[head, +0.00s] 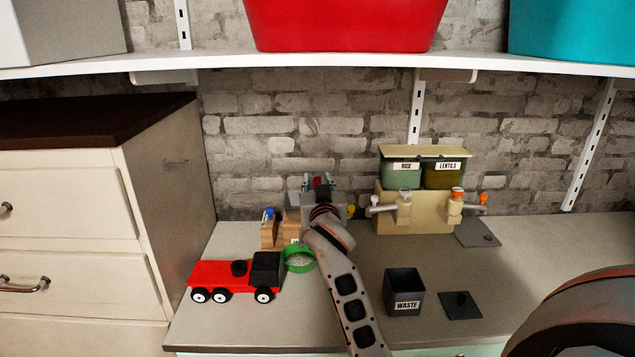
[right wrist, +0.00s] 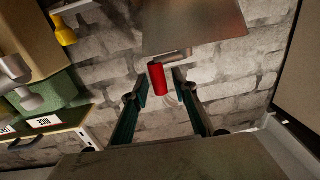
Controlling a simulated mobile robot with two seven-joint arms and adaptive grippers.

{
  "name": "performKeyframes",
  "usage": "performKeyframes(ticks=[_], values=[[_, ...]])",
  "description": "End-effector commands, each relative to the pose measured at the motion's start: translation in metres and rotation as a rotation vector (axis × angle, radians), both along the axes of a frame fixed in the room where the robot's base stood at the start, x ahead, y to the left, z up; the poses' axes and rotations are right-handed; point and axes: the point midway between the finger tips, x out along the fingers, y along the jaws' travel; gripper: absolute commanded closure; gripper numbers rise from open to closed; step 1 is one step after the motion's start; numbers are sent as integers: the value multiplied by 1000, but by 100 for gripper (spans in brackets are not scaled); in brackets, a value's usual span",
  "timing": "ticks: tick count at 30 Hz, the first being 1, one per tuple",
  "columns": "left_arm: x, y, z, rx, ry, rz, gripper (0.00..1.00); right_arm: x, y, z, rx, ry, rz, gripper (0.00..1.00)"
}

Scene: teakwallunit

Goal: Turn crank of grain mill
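The grain mill (head: 271,234) has a light wooden body and stands towards the back of the counter, partly hidden by my right gripper and forearm. Its red crank handle (right wrist: 157,79) shows in the right wrist view, joined to a short metal arm below a metal plate-like part. My right gripper (head: 319,184) is at the mill. Its two fingers are apart, one on either side of the red handle, with gaps visible, so it is open around the handle and not clamped. A green bowl (head: 298,260) with pale contents stands in front of the mill. My left gripper is not in view.
A dispenser (head: 416,212) labelled RICE and LENTILS stands right of the mill. A dark WASTE bin (head: 404,291) and black lid (head: 460,305) are at the front right. A red toy truck (head: 222,273) is at left, beside drawers (head: 75,225). A shelf (head: 330,63) runs above.

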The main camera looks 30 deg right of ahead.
Motion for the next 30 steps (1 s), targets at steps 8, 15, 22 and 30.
performKeyframes(ticks=[8,15,22,30], values=[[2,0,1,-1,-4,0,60,0,0,0,0,0,1,100],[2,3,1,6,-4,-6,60,2,-4,-1,-2,3,67,100],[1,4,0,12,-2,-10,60,7,-6,-1,-4,2,187,100],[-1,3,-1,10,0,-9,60,12,-8,0,-8,1,332,100]])
